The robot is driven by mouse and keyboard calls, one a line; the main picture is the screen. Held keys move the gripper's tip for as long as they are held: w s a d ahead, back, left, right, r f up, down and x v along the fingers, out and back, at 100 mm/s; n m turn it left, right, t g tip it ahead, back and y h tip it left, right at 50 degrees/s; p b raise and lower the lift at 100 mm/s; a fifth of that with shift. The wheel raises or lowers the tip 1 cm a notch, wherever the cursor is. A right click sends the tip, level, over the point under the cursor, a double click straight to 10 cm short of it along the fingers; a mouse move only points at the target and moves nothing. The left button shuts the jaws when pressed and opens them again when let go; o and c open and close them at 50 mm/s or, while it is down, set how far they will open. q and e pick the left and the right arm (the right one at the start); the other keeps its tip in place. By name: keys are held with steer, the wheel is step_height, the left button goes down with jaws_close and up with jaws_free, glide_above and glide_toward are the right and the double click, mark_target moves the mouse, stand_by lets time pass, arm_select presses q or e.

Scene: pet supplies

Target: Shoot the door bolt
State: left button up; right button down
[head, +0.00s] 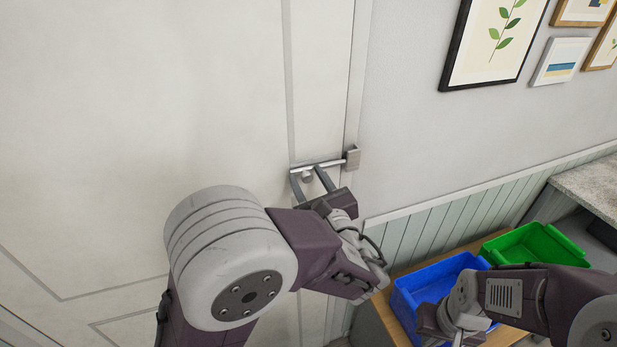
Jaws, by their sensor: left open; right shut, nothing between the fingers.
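The door bolt (330,163) is a thin metal rod lying sideways on the white door (120,110), close to its right edge. Its small round knob (307,177) sticks out below the rod. A grey catch block (353,157) sits on the door frame to the right; the rod's right end appears to reach it, but I cannot tell how deep it goes. My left gripper (311,181) is open, with one finger on each side of the knob; contact is unclear. My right gripper (430,322) is shut and empty, low over the blue bin, its tips partly hidden.
A blue bin (408,297) and a green bin (566,244) stand on a wooden surface (385,318) at the lower right. A grey speckled counter (598,188) is at the right edge. Framed pictures (495,40) hang on the wall, clear of my arms.

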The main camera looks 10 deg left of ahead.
arm_select(q)
jaws_close()
stand_by(1.4)
